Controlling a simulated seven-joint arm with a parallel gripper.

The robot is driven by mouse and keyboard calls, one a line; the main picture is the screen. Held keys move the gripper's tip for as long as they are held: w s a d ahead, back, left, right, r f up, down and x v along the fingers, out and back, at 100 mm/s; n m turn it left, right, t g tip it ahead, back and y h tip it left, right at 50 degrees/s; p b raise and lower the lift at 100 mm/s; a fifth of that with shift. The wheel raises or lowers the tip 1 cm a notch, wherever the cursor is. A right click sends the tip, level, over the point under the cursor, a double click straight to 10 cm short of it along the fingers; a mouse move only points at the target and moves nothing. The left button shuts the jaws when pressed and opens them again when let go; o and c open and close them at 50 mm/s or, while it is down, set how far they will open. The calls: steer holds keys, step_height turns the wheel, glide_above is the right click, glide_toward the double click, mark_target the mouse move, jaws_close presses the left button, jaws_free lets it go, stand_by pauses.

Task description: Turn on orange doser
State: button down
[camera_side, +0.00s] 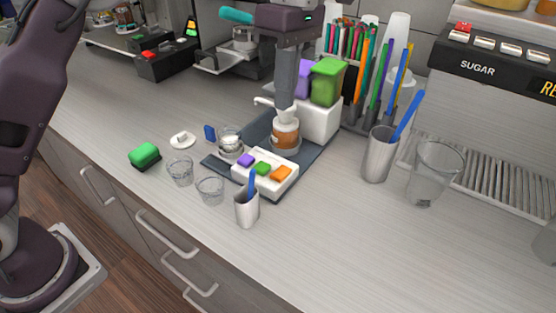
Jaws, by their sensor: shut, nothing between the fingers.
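My gripper (284,104) points straight down with its fingers shut and empty. It is above or in front of the white pump top of a small jar with orange-brown contents (285,136); I cannot tell whether they touch. A white button panel (257,186) in front of the jar has purple, green and orange (281,173) buttons. The gripper is behind and above this panel, apart from the orange button. Behind, a white dispenser body (319,122) carries a green container (327,82) and a purple container (302,80). My gripper partly covers this area, and no orange container shows.
Glass cups (180,172) and a green sponge (145,154) are left of the panel. A cup with a blue stick (246,210) stands close in front. A metal straw cup (379,156) and clear pitcher (433,174) stand right.

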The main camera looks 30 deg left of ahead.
mark_target(277, 175)
steer(key=f, duration=0.4)
steer(key=s+f, duration=0.1)
steer(key=f, duration=0.4)
steer(key=s+f, duration=0.1)
steer(key=f, duration=0.3)
steer(key=shift+f, duration=0.4)
steer(key=shift+f, duration=0.2)
steer(key=shift+w+r, duration=0.25)
steer(key=shift+w, duration=0.5)
